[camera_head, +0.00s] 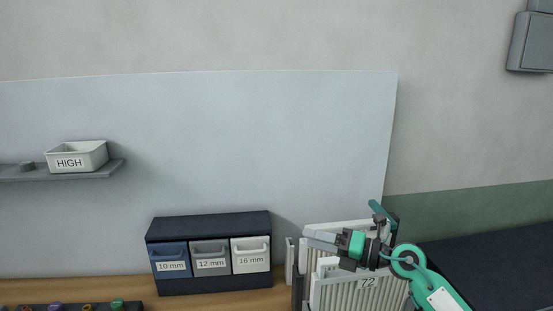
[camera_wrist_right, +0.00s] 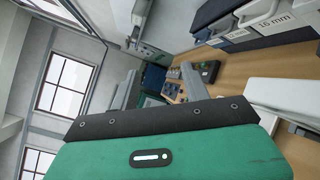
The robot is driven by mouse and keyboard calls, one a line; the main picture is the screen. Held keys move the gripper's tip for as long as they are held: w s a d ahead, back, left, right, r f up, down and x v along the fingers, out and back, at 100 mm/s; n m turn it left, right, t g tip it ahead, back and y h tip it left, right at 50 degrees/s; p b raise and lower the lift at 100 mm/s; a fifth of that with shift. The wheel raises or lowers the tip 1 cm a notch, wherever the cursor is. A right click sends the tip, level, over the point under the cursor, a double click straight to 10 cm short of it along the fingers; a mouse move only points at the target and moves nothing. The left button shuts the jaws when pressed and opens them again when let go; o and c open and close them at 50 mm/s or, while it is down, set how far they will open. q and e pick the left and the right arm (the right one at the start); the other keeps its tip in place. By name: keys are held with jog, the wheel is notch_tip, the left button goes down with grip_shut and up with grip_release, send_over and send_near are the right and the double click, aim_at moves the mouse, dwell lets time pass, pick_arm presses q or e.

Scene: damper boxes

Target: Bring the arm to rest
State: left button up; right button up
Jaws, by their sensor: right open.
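My right gripper (camera_head: 314,247) is green and black, on a green arm that comes in from the lower right. It is in front of and above a pale ribbed block labelled 72 (camera_head: 345,292), its fingers pointing left. I cannot tell whether it touches the block. In the right wrist view its two grey fingers (camera_wrist_right: 158,78) stand apart with nothing between them. My left gripper is not in view.
A dark cabinet (camera_head: 209,222) holds drawers marked 10 mm (camera_head: 170,256), 12 mm (camera_head: 211,253) and 16 mm (camera_head: 250,250). A bin marked HIGH (camera_head: 78,157) sits on a wall shelf (camera_head: 60,176). Several coloured knobs (camera_head: 86,307) are at lower left. A dark surface (camera_head: 500,260) lies right.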

jog(key=s+d+f+m+t+h, duration=0.5)
jog(key=d+f+m+h, duration=0.3)
jog(key=m, duration=0.8)
jog(key=s+d+f+m+t+h, duration=0.55)
jog(key=m+h, duration=0.45)
jog(key=m, duration=0.5)
jog(key=s+f+m+g+y, duration=0.1)
jog(key=s+f+m+g, duration=0.1)
jog(key=s+f+g, duration=0.55)
jog(key=s+f+m+g, duration=0.15)
jog(key=s+f, duration=0.35)
jog(key=s, duration=0.6)
jog(key=s+f+m+g+y, duration=0.1)
jog(key=s+f+m+g, duration=0.1)
jog(key=s+f+g, duration=0.55)
notch_tip(320, 180, down, 28)
jog(key=s+f, duration=0.1)
jog(key=s+d+f, duration=0.1)
jog(key=s+f, duration=0.8)
jog(key=s+d+f, duration=0.2)
jog(key=s+f, duration=0.8)
jog(key=shift+s+d+f+n+g, duration=0.2)
jog(key=shift+d+n+g, duration=0.1)
jog(key=shift+n, duration=0.15)
jog(key=shift+a+r, duration=0.1)
